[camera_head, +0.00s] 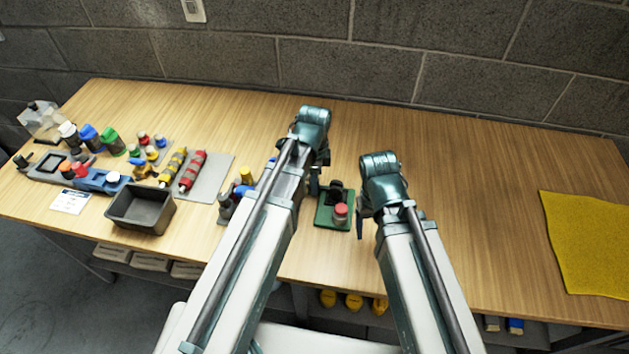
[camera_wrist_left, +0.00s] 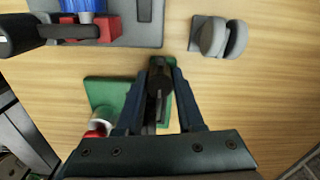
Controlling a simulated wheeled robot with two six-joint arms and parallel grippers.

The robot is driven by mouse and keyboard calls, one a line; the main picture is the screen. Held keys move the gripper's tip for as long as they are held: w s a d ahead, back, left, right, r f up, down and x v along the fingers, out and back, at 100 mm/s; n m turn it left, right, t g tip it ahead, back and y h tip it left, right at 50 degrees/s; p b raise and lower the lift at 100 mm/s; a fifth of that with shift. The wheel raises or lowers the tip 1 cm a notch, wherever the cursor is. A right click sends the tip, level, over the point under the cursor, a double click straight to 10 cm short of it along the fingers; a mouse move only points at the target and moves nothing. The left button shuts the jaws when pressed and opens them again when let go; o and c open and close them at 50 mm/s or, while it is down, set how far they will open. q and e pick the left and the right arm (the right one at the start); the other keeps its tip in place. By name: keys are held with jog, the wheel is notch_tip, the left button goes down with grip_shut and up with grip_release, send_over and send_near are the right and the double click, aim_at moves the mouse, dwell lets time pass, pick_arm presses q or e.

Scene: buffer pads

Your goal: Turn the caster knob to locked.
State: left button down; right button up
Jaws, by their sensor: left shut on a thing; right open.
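A green base plate (camera_head: 324,217) lies on the table near the middle in the head view, with a black knob (camera_head: 338,188) and a red-capped grey piece (camera_head: 341,212) on it. My left gripper (camera_head: 316,184) is at the plate's left side. In the left wrist view the fingers of the left gripper (camera_wrist_left: 160,78) are shut on the black knob (camera_wrist_left: 158,88), with the green plate (camera_wrist_left: 105,92) beneath and the red cap (camera_wrist_left: 97,133) to the left. The knob's setting cannot be read. My right gripper (camera_head: 364,220) is open and empty, right of the plate.
A grey twin-wheel part (camera_wrist_left: 222,38) stands beside the fingers in the left wrist view. Left on the table are a black bin (camera_head: 140,209), a grey board (camera_head: 213,176) with red and yellow parts, and several bottles. A yellow mat (camera_head: 585,243) lies far right; table between is clear.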

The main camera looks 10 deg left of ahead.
pick_arm(q)
jog(key=c, duration=0.8)
grip_release()
notch_tip(320, 180, up, 14)
jog(key=p, duration=1.4)
pick_arm(e)
notch_tip(320, 180, up, 14)
pick_arm(q)
jog(key=shift+f, duration=0.1)
pick_arm(e)
jog(key=shift+f, duration=0.15)
